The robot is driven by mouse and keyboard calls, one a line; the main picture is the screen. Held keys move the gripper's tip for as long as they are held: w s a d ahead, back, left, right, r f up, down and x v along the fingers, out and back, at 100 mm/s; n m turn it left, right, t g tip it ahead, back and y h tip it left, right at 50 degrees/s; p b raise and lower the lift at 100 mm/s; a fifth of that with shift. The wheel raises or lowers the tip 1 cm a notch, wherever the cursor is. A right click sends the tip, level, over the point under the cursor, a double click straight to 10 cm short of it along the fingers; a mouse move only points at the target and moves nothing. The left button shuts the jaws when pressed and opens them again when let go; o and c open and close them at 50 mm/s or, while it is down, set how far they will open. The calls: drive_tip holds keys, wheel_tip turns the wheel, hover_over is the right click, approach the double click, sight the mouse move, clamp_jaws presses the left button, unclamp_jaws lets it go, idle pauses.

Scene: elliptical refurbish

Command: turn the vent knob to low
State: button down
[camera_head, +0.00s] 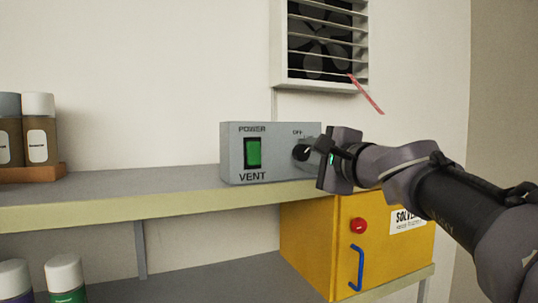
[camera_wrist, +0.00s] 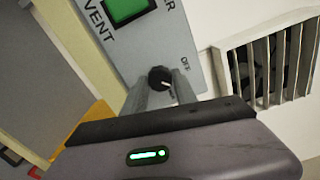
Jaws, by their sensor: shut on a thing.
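The vent control box (camera_head: 233,155) is a grey box on the shelf, with a lit green power switch (camera_head: 253,153) above the word VENT. Its black knob (camera_head: 301,152) is at the right of the front face, under an OFF label. In the wrist view the knob (camera_wrist: 159,76) sits between the two fingers of my gripper (camera_wrist: 161,90), which is shut on it. A white mark on the knob points away from the OFF label (camera_wrist: 186,64), toward lettering partly hidden by a finger; I cannot read that lettering. My gripper (camera_head: 314,154) reaches in from the right.
A louvred wall vent (camera_head: 322,42) with a fan behind it is above the box, a red streamer (camera_head: 368,95) slanting from it. A yellow solvent cabinet (camera_head: 310,240) with a blue handle stands below the shelf (camera_head: 120,190). White-capped bottles (camera_head: 40,130) stand at the left.

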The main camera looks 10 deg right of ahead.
drive_tip(key=shift+r, duration=0.2)
drive_tip(key=c, duration=1.2)
unclamp_jaws()
drive_tip(key=shift+o, duration=1.2)
drive_tip(key=shift+w+a+f, duration=0.1)
drive_tip(key=shift+w+f, duration=0.05)
